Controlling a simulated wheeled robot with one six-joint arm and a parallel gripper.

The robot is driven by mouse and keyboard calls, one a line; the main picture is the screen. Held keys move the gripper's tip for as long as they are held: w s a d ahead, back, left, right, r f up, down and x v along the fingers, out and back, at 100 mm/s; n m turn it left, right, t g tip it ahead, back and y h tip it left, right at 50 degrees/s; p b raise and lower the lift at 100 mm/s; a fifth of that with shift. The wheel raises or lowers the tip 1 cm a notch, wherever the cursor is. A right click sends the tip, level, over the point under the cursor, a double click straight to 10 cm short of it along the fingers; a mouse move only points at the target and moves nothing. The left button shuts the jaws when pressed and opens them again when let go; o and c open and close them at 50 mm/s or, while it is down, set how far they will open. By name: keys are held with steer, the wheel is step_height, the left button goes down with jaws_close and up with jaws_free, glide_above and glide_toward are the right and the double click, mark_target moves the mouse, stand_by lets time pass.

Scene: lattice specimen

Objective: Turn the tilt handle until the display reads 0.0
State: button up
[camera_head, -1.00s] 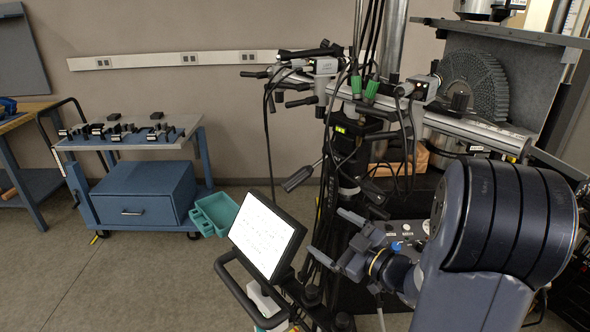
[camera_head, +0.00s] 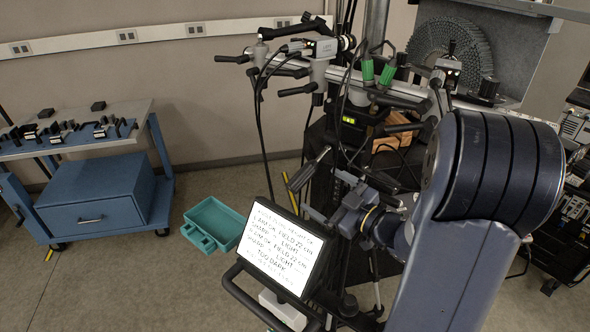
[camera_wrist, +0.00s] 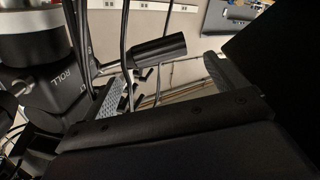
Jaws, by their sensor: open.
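The tilt handle, a black cylindrical grip (camera_wrist: 158,50), shows in the wrist view just beyond and between my fingers. It slants up to the right on a thin rod. I cannot tell whether a finger touches it. In the head view the black handle (camera_head: 301,176) hangs at the stand's left side. My gripper (camera_wrist: 165,86) is open, its two grey ridged fingers apart with nothing clamped. The small display (camera_head: 348,119) glows green on the black unit above; its digits are too small to read.
A tilted text screen (camera_head: 283,250) stands in front of the stand. A teal tray (camera_head: 215,222) lies on the floor, and a blue cart (camera_head: 98,195) is at left.

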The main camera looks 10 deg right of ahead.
mark_target(296, 175)
steer(key=p+x, duration=0.2)
steer(key=x, duration=0.7)
steer(key=shift+w+a, duration=0.2)
steer(key=shift+w, duration=0.1)
steer(key=shift+c, duration=0.3)
steer(key=c, duration=0.9)
